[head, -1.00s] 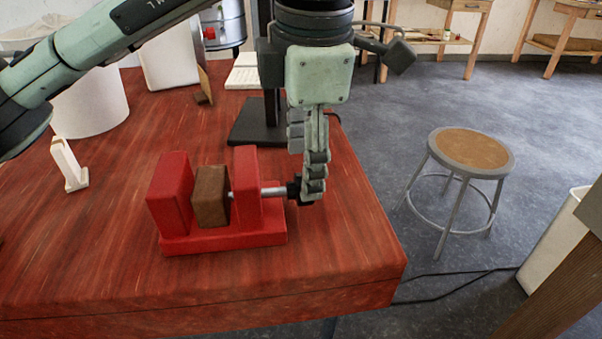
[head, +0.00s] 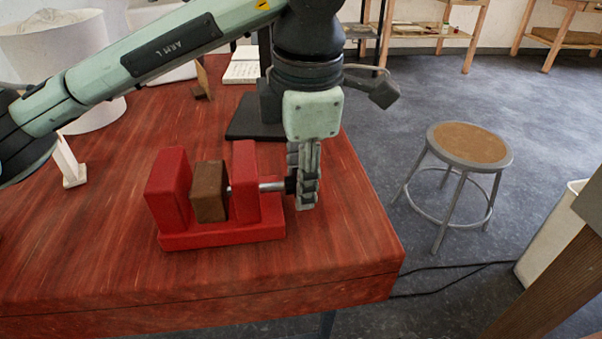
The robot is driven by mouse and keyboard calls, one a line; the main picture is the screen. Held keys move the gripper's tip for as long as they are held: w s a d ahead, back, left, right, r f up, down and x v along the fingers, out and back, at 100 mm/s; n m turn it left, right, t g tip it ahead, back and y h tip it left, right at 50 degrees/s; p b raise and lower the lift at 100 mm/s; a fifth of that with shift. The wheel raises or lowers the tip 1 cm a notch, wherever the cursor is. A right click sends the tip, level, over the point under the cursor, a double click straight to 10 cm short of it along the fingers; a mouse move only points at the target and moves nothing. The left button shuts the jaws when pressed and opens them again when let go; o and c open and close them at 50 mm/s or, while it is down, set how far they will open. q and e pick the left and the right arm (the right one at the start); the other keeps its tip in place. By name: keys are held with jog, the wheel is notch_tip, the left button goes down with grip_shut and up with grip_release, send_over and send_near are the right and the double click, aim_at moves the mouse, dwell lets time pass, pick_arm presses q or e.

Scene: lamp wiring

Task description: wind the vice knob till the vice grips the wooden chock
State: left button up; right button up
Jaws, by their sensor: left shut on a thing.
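The red vice (head: 225,236) stands on the red wooden table, with its two upright jaws and a base. The brown wooden chock (head: 209,190) sits between the jaws, close to the left jaw; the screw's tip shows at its right side. A metal screw (head: 271,186) runs out of the right jaw to the dark vice knob (head: 290,185). My left gripper (head: 303,198) points down at the screw's right end and is shut on the knob, which its fingers mostly hide. My right gripper is not in view.
A black stand base (head: 249,120) is behind the vice. A stool (head: 467,148) stands on the floor to the right. The table's front is clear.

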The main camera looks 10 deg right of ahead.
pick_arm(q)
jog(key=shift+g, duration=0.3)
jog(key=shift+c, duration=0.5)
jog(key=g, duration=0.3)
jog(key=shift+w, duration=0.25)
jog(key=shift+w+g+p, duration=0.1)
jog(key=shift+g+p, duration=0.25)
jog(key=shift+g, duration=0.45)
jog(key=shift+w+g, duration=0.1)
jog(key=shift+g, duration=0.7)
pick_arm(e)
notch_tip(320, 180, down, 2)
jog(key=shift+s+f, duration=0.1)
jog(key=shift+f, duration=0.15)
pick_arm(q)
jog(key=o, duration=1.2)
jog(key=shift+f, duration=0.1)
jog(key=shift+c, duration=0.2)
pick_arm(e)
jog(key=shift+s, duration=0.1)
jog(key=shift+s, duration=0.1)
